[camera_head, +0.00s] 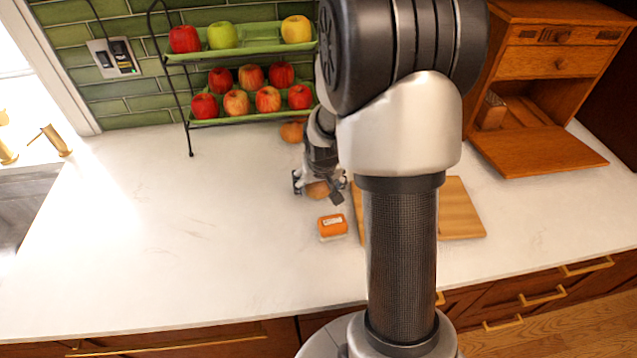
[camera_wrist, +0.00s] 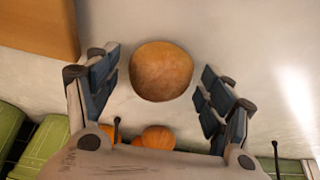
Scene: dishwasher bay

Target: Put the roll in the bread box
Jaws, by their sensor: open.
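The roll (camera_wrist: 161,71) is round and golden brown. It lies on the white counter between the two fingers of my gripper (camera_wrist: 158,80) in the wrist view, with gaps on both sides. In the head view the roll (camera_head: 317,190) shows under my gripper (camera_head: 318,186), partly covered by it. My gripper is open, pointing down at the roll. The wooden bread box (camera_head: 553,62) stands at the back right. Its front door (camera_head: 540,152) is folded down flat, and the lower compartment is open with a brown item (camera_head: 492,111) inside at the left.
A rack (camera_head: 190,128) of apples stands behind my gripper. Round orange-brown items (camera_wrist: 155,138) lie near its foot. A orange-and-white package (camera_head: 332,227) lies in front of my gripper. A wooden board (camera_head: 462,210) lies right, partly behind my arm. The counter's left side is clear.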

